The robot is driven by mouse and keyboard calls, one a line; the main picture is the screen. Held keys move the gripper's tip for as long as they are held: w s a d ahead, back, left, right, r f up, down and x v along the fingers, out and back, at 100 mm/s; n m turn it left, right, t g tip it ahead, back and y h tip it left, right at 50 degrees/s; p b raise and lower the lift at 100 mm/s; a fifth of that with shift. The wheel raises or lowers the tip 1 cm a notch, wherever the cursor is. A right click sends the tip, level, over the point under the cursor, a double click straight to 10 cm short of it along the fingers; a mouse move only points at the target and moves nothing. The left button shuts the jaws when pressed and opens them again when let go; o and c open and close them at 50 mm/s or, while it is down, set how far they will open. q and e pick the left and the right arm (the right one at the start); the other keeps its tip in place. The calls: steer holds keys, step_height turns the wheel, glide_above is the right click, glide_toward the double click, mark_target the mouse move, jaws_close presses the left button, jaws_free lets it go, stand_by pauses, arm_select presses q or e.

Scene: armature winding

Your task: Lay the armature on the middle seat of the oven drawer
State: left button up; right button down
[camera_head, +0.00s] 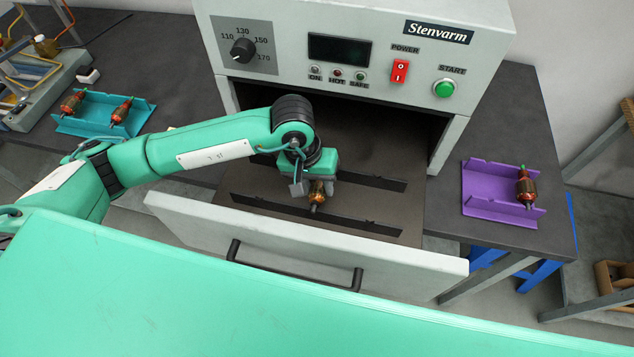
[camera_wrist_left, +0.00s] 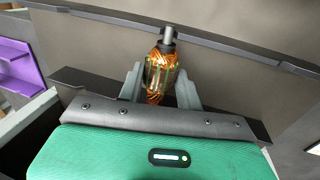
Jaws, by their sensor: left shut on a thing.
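My left gripper (camera_head: 314,187) is shut on an armature (camera_head: 317,196) with a copper winding and a dark core. It holds the armature over the middle of the open oven drawer (camera_head: 190,222). In the left wrist view the armature (camera_wrist_left: 161,76) sits between the two fingers (camera_wrist_left: 160,88), its grey shaft end pointing towards the front black rail (camera_wrist_left: 215,39). The shaft end overlaps that rail in the picture; I cannot tell whether it rests in a notch. The rear rail (camera_head: 372,182) is partly hidden by my gripper. My right gripper is not in view.
The oven body (camera_head: 300,85) stands behind the drawer. A purple tray (camera_head: 483,199) with one armature (camera_head: 525,188) is on the right. A turquoise tray (camera_head: 92,124) with two armatures is on the left. The drawer floor beside my gripper is clear.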

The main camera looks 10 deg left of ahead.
arm_select(q)
steer(key=o, duration=1.2)
steer(key=shift+a+r+b, duration=0.15)
steer(key=shift+r+b, duration=0.15)
steer(key=shift+r, duration=0.25)
steer(key=b+v, duration=0.3)
steer(key=v, duration=0.9)
steer(key=shift+a+r, duration=0.1)
steer(key=shift+r, duration=0.25)
